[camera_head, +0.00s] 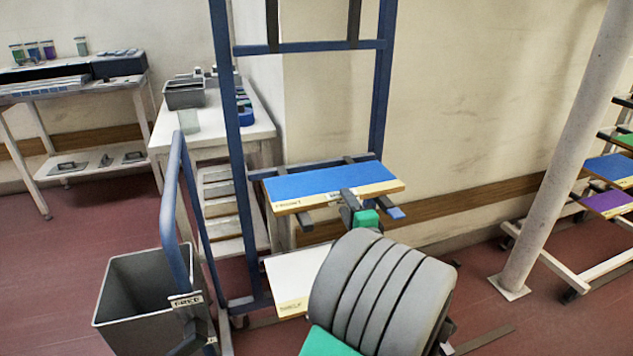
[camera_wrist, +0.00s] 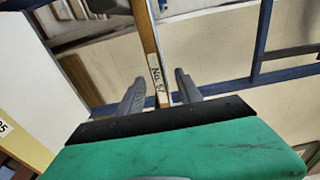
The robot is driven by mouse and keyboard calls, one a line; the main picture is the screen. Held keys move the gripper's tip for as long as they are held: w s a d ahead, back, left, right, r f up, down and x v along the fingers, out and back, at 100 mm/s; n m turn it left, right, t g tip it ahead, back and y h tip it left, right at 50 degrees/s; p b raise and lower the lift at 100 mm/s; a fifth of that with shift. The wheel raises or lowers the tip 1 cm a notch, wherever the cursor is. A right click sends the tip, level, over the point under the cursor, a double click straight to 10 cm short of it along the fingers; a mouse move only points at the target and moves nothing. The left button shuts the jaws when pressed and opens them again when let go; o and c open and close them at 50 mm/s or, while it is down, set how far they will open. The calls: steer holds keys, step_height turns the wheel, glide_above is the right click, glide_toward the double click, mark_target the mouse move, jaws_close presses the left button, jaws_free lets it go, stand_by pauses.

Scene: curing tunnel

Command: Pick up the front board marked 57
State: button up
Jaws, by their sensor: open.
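The blue-topped board (camera_head: 325,182) with a tan edge lies flat on the rack's prongs in the head view. A small label on its front edge is partly covered by my gripper (camera_head: 350,203). In the wrist view my gripper (camera_wrist: 159,80) is open, with one finger on each side of the board's edge (camera_wrist: 150,45). The edge label there is turned sideways and seems to start with "No. 5"; the rest is hard to read. I see a gap beside the fingers, but cannot tell about contact.
A white board (camera_head: 290,275) lies lower on the blue rack (camera_head: 384,80). A grey bin (camera_head: 125,310) stands at left. A white post (camera_head: 560,160) and another rack with coloured boards (camera_head: 608,204) are at right. A white table (camera_head: 215,128) stands behind.

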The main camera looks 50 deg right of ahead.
mark_target(336, 186)
steer(key=x, duration=0.8)
steer(key=shift+w+d+f+b, duration=0.1)
steer(key=shift+f+b, duration=0.05)
steer(key=shift+b, duration=0.25)
jaws_close()
stand_by(0.9)
